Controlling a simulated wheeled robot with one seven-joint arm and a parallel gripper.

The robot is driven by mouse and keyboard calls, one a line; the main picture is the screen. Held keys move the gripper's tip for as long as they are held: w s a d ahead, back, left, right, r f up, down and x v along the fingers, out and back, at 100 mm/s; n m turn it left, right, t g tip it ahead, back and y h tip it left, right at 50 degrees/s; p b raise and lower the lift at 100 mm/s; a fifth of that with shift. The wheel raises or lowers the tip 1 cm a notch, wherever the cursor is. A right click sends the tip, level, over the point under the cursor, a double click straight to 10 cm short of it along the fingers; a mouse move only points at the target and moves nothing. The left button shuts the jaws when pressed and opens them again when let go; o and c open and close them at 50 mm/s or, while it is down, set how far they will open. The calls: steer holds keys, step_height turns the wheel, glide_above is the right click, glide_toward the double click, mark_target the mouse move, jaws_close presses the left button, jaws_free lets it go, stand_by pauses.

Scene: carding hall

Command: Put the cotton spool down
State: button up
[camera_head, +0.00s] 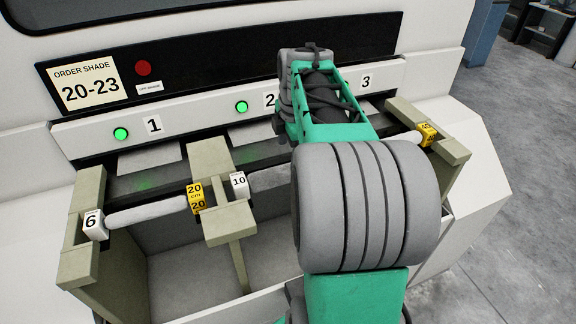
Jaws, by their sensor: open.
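A white cotton spool (150,213) lies across the left bay of the machine, between a white end block marked 6 (94,225) and a yellow end block marked 20 cm (196,197). Its ends rest at the khaki side support and the middle support. A second white spool (268,178) lies across the right bay, between a white block marked 10 (239,184) and a yellow block (428,134). My arm hides its middle. My gripper is not visible; my teal and grey arm reaches over the right bay and hides what is beyond its wrist.
The khaki middle support (229,221) and right support (452,152) stand up beside the bays. A black panel holds a shade card reading 20-23 (87,83) and a red button (143,68). Green lights (120,134) show by labels 1 and 2. Open grey floor (520,120) lies right.

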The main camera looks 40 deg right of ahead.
steer(key=s+a+f+m, duration=0.1)
steer(key=s+a+m, duration=0.2)
steer(key=a+m, duration=0.2)
steer(key=s+a+f+m+t, duration=0.1)
steer(key=s+a+f+m, duration=0.1)
steer(key=a+m, duration=0.3)
steer(key=s+a+f+m, duration=0.2)
steer(key=s+a+m, duration=0.2)
steer(key=a, duration=0.8)
steer(key=shift+s+m+t+y, duration=0.3)
steer(key=shift+s+m, duration=0.1)
steer(key=shift+s, duration=0.1)
steer(key=shift+a, duration=0.1)
steer(key=shift+c, duration=0.5)
